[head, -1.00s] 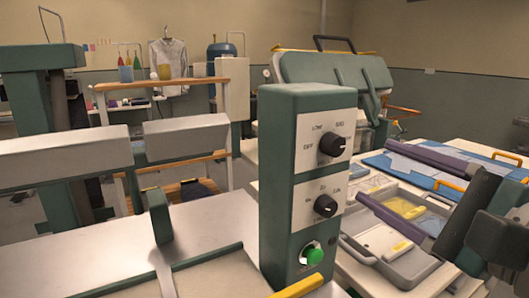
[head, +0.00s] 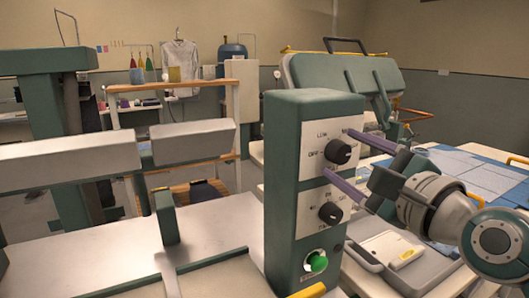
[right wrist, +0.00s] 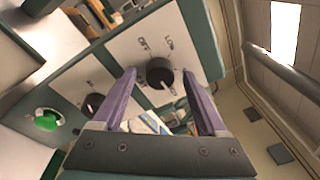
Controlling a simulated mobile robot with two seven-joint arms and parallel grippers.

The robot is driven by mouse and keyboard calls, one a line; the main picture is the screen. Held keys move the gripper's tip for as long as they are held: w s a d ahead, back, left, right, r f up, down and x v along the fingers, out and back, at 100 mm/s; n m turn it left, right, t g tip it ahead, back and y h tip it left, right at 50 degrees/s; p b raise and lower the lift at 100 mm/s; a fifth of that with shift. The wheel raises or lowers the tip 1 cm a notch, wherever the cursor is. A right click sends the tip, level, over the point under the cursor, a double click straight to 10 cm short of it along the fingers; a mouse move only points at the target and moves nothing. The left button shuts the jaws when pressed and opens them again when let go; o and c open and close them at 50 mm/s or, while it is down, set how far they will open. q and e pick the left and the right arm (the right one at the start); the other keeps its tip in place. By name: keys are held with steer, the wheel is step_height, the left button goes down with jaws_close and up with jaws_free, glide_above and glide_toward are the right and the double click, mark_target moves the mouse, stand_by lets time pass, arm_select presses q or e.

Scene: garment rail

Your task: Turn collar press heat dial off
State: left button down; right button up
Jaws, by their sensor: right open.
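The collar press control box (head: 283,190) is a green post with white panels. Its upper black dial (head: 338,151) sits on a panel marked with OFF, LOW and further settings. The same dial (right wrist: 160,73) shows in the right wrist view, its white pointer turned away from OFF. A lower black dial (head: 330,213) and a green button (head: 316,262) are below it. My right gripper (head: 342,156) is open, with its purple fingers in front of the panel. In the right wrist view the fingers (right wrist: 160,88) stand either side of the upper dial; contact cannot be told. My left gripper is out of view.
The press's metal surface (head: 100,262) lies left of the box. A table with blue fabric (head: 470,170) and a grey tray (head: 400,262) stands to the right, under my right arm. A large green press (head: 345,85) stands behind.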

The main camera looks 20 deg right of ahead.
jaws_close()
stand_by(0.6)
